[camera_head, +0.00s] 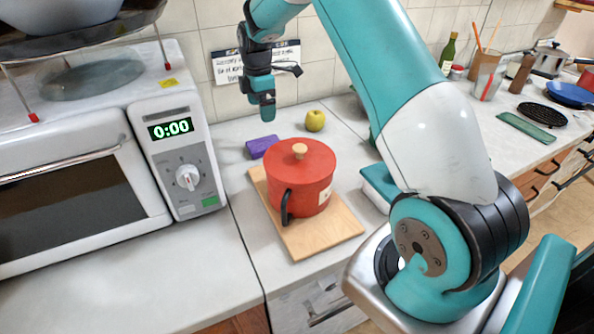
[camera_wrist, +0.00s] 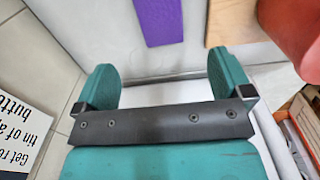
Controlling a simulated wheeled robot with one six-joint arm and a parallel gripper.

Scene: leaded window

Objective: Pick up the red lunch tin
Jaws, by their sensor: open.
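A round red lidded container (camera_head: 300,190) with a wooden knob, a black side handle and a pale label stands upright on a wooden board (camera_head: 327,238) on the counter. It looks like a pot; I cannot tell whether it is the lunch tin, and no other tin shows clearly. Part of it shows at the top right of the wrist view (camera_wrist: 301,30). My gripper (camera_head: 265,108) is above the back of the counter near the tiled wall, up and left of the red container. In the wrist view (camera_wrist: 163,78) its fingers are apart with nothing between them.
A purple block (camera_head: 262,147) and a yellow apple (camera_head: 315,120) lie behind the red container. A white microwave (camera_head: 185,165) stands left. A teal-topped box (camera_head: 378,186) is partly hidden by my arm. A sign (camera_head: 228,68) hangs on the wall. The front left counter is clear.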

